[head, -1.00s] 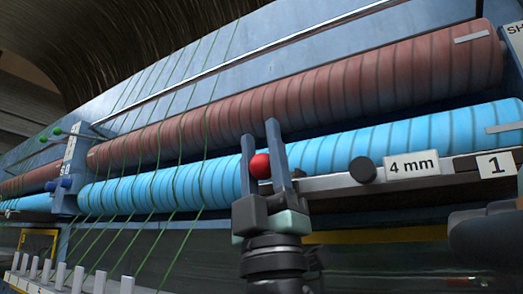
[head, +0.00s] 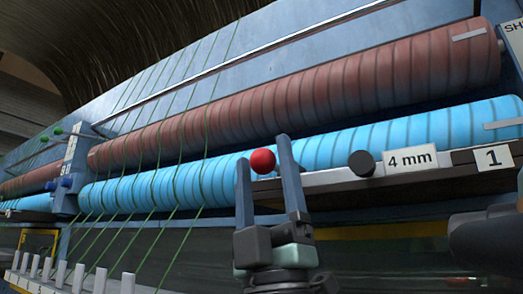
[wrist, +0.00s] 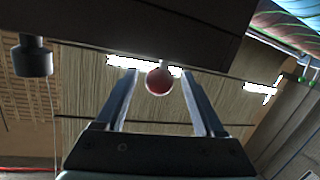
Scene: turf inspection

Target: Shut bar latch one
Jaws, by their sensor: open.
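Bar latch one is a grey bar (head: 330,178) marked "4 mm" and "1". It runs along the front of the machine just below the blue roller. A red ball knob (head: 263,161) is at its left end, and a black knob (head: 361,164) sits farther right. My gripper (head: 264,152) is open and comes from below, with one finger on each side of the red ball. In the wrist view the red ball (wrist: 159,81) appears between the two fingertips, with a gap on each side. I cannot tell the depth of the ball between the fingers.
The blue ribbed roller (head: 420,135) is close behind my fingers, with a red-brown ribbed roller (head: 350,80) above it. Green yarns (head: 140,170) run down at the left towards several white pegs (head: 78,277). A black cylindrical knob (wrist: 32,56) is at the left in the wrist view.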

